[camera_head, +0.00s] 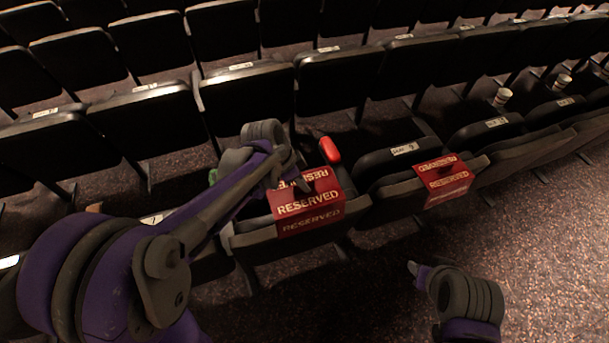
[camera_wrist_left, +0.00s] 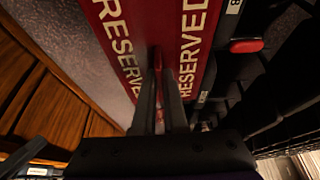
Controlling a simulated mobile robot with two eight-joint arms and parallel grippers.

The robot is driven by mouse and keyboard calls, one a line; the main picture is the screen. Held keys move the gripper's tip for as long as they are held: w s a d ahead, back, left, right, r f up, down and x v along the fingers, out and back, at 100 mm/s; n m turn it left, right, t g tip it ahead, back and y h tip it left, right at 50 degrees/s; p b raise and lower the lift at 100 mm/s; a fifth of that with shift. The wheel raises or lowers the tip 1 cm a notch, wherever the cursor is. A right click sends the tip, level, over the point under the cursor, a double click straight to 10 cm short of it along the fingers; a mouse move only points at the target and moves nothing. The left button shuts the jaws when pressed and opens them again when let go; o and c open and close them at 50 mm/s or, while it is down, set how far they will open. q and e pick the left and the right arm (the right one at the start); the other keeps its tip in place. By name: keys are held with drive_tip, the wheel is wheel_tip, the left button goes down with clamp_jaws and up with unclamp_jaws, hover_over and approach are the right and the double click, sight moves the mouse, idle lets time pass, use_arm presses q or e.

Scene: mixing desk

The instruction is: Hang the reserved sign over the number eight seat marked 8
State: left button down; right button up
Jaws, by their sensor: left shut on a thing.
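A red reserved sign (camera_head: 311,205) with pale lettering lies at the front edge of a dark folding seat (camera_head: 254,238) in the front row. My left gripper (camera_head: 303,184) is shut on this sign from above. In the left wrist view the left fingers (camera_wrist_left: 160,105) pinch a raised red part in the middle of the sign (camera_wrist_left: 118,45), with lettering on both sides. I cannot tell whether the sign rests on the seat. A white label marked 8 (camera_wrist_left: 234,7) shows near it. My right gripper (camera_head: 416,269) is low at right, away from the sign; its jaw opening is unclear.
Another red reserved sign (camera_head: 444,181) hangs over the neighbouring seat, labelled 9 (camera_head: 404,149). A rounded red object (camera_head: 330,150) is behind the held sign. Paper cups (camera_head: 502,97) stand among seats at right. Carpeted floor (camera_head: 380,300) is clear in front.

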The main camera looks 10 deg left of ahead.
sight(287, 195)
use_arm(q)
wheel_tip(287, 195, down, 15)
drive_tip(key=b, duration=0.8)
drive_tip(key=shift+w+r, duration=0.1)
drive_tip(key=shift+r, duration=0.1)
use_arm(e)
drive_tip(key=s+f+g, duration=0.1)
drive_tip(key=s+f, duration=0.3)
drive_tip(key=f, duration=0.7)
drive_tip(key=shift+f, duration=0.3)
use_arm(q)
drive_tip(key=c, duration=0.9)
unclamp_jaws()
drive_tip(key=shift+r, duration=0.1)
drive_tip(key=p+v, duration=0.1)
drive_tip(key=v, duration=0.9)
drive_tip(key=shift+a+r, duration=0.1)
drive_tip(key=shift+r, duration=0.25)
use_arm(e)
drive_tip(key=shift+r, duration=0.6)
